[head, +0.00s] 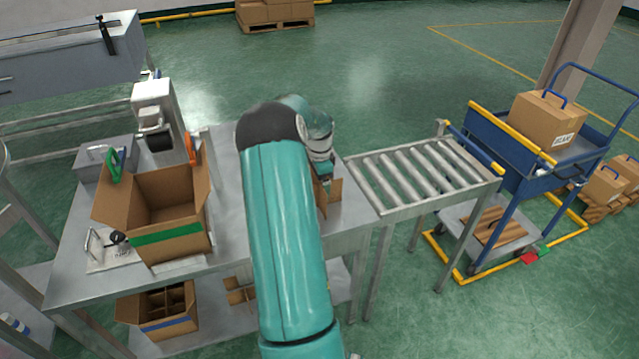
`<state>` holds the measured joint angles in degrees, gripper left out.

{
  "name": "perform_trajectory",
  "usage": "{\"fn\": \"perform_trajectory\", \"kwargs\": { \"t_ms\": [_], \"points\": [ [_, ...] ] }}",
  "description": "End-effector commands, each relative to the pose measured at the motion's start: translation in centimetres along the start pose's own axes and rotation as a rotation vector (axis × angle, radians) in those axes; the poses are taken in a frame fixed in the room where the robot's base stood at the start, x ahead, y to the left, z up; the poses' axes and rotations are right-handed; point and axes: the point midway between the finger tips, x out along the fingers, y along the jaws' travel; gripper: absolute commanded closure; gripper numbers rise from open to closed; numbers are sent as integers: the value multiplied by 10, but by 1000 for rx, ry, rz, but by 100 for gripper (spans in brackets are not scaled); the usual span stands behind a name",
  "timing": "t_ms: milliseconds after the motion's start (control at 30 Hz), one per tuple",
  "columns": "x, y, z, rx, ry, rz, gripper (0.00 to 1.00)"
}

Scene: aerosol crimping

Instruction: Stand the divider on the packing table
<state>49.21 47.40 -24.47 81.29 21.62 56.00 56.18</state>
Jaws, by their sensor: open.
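The packing table (225,230) is a grey metal table at the left. A brown cardboard piece, which looks like the divider (335,190), is at the table's right end, mostly hidden behind my teal arm. Its cardboard edges look upright. My gripper (327,184) is directly at this piece, pointing down, with its jaws open. The fingertips are small and partly covered, so I cannot tell whether they touch the cardboard. An open empty carton (168,233) with a green band stands on the table, left of my arm.
A roller conveyor (425,178) adjoins the table's right end. A blue cart (585,150) carries a closed carton. The lower shelf holds a partitioned carton (170,325) and more cardboard dividers (240,290). A tape-dispenser-like device (153,115) stands behind the open carton.

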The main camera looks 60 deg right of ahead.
Motion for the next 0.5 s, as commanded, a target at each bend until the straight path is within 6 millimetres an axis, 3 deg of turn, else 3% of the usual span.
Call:
{"fn": "perform_trajectory", "kwargs": {
  "t_ms": [500],
  "points": [
    [-99,-1,0,-1,1,-3,8]
  ]
}}
